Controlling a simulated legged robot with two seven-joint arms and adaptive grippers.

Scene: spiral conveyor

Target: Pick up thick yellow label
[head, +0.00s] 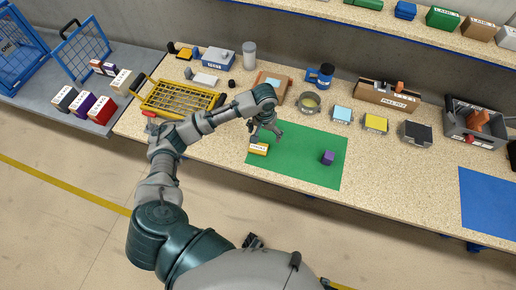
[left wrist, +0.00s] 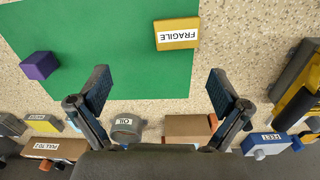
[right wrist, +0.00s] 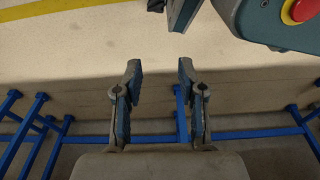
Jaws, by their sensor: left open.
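A thick yellow block with a white label (head: 259,149) lies on the left part of the green mat (head: 300,167). In the left wrist view this yellow block (left wrist: 166,43) reads FRAGILE and lies near the mat's edge, ahead of the fingers. My left gripper (head: 266,130) is open and empty above the mat's back left edge, just behind the block and apart from it. Its two spread fingers also show in the left wrist view (left wrist: 160,85). My right gripper (right wrist: 159,75) is open and empty, away from the table, with floor and blue bars in its view.
A purple cube (head: 328,157) sits on the mat's right part. Behind the mat stand a grey pot (head: 309,102), a light blue block (head: 342,115) and another yellow-topped block (head: 376,123). A yellow wire basket (head: 178,99) is at left. Bare counter lies right of the mat.

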